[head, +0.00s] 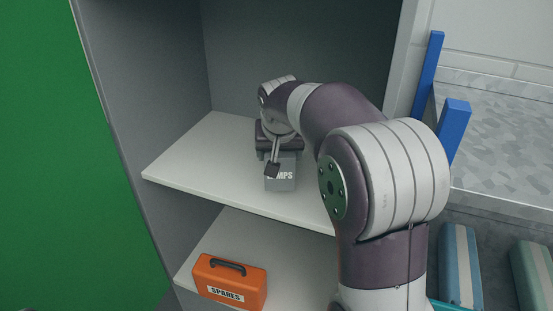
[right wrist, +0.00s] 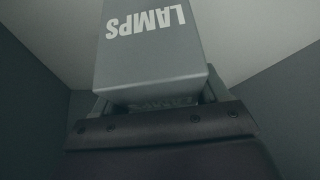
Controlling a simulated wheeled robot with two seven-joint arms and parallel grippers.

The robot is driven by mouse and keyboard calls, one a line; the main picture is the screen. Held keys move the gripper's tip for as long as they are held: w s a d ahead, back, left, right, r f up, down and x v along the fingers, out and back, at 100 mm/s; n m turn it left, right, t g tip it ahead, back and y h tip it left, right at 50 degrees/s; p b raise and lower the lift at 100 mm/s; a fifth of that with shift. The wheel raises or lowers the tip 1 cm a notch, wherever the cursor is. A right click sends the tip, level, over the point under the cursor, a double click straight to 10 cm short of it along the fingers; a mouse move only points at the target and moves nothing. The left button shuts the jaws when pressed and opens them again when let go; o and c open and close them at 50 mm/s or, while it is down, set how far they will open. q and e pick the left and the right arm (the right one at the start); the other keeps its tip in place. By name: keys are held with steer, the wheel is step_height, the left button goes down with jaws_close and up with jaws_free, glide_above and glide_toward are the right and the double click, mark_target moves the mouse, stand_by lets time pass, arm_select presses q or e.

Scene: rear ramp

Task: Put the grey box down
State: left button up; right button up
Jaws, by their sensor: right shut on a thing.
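The grey box (head: 283,184) is labelled LAMPS and is at the white upper shelf (head: 185,168) of the cabinet. My right gripper (head: 277,153) is shut on it from behind and above, and partly hides it. In the right wrist view the grey box (right wrist: 152,50) fills the upper middle, its label upside down, with my right gripper (right wrist: 165,108) against its near end. I cannot tell whether the box's underside touches the shelf. My left gripper is not in view.
An orange SPARES box (head: 230,281) with a dark handle stands on the lower shelf. The upper shelf is bare left of the grey box. A green panel (head: 70,160) is at left; blue posts (head: 428,75) and a grey counter (head: 505,140) are at right.

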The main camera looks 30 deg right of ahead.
step_height(320, 180, down, 3)
steer(key=shift+r, duration=0.2)
steer(key=shift+w+d+f, duration=0.2)
steer(key=shift+w+f, duration=0.05)
steer(key=shift+w, duration=0.1)
steer(key=shift+s+f, duration=0.15)
steer(key=o, duration=1.3)
steer(key=shift+s+a, duration=0.15)
